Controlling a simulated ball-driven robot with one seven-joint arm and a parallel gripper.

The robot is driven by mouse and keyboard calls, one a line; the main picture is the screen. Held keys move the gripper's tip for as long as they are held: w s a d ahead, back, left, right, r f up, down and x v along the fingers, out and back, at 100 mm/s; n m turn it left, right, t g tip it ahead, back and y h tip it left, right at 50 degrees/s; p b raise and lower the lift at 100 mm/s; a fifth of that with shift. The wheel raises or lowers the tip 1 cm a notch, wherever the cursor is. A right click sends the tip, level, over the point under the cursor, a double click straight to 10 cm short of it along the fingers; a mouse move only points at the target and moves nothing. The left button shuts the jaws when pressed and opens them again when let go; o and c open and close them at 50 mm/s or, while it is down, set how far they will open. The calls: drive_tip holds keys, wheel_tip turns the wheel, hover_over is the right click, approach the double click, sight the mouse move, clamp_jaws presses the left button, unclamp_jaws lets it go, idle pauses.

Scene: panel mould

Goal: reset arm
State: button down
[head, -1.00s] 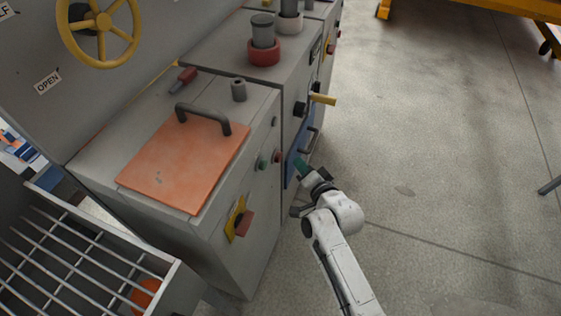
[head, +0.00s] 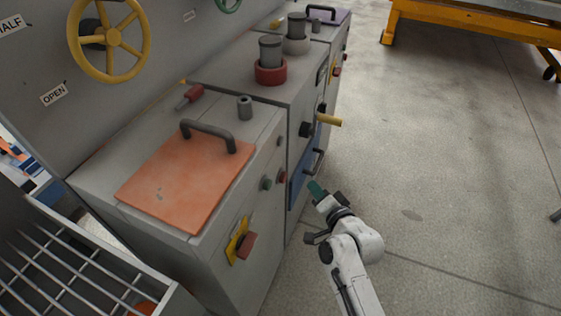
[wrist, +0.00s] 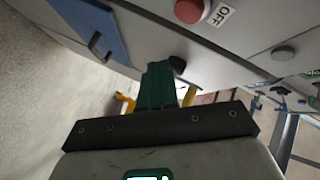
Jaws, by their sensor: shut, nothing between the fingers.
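My gripper (head: 316,189) has green fingers and sits in front of the grey cabinet's front face, low and beside the blue panel. Its fingers are together and hold nothing. In the wrist view my gripper (wrist: 158,68) also shows with its green fingers closed. The blue panel (head: 301,172) with a dark handle is just left of my gripper in the head view. It also shows in the wrist view (wrist: 88,22) at the upper left. I cannot tell from the head view how wide the gap between fingers and cabinet is.
The cabinet front carries a yellow lever (head: 328,120), a red switch on a yellow plate (head: 240,240) and small buttons. An orange lid (head: 185,180) lies on top. A barred grey bin (head: 75,265) stands at lower left. The floor (head: 450,170) to the right is open.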

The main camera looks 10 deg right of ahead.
drive_tip(key=s+d+n+g+h, duration=0.1)
drive_tip(key=s+d+n+g, duration=0.1)
drive_tip(key=s, duration=1)
drive_tip(key=s+d+f+n+g+h+p, duration=0.1)
drive_tip(key=s+d+n+g, duration=0.1)
drive_tip(key=s+n+g, duration=0.2)
drive_tip(key=s+d+n+g, duration=0.2)
drive_tip(key=s+g, duration=0.6)
drive_tip(key=s, duration=1.2)
drive_tip(key=shift+s+d+f+n+h+p, duration=0.2)
drive_tip(key=shift+d+n+h+p, duration=0.2)
drive_tip(key=shift+n, duration=0.2)
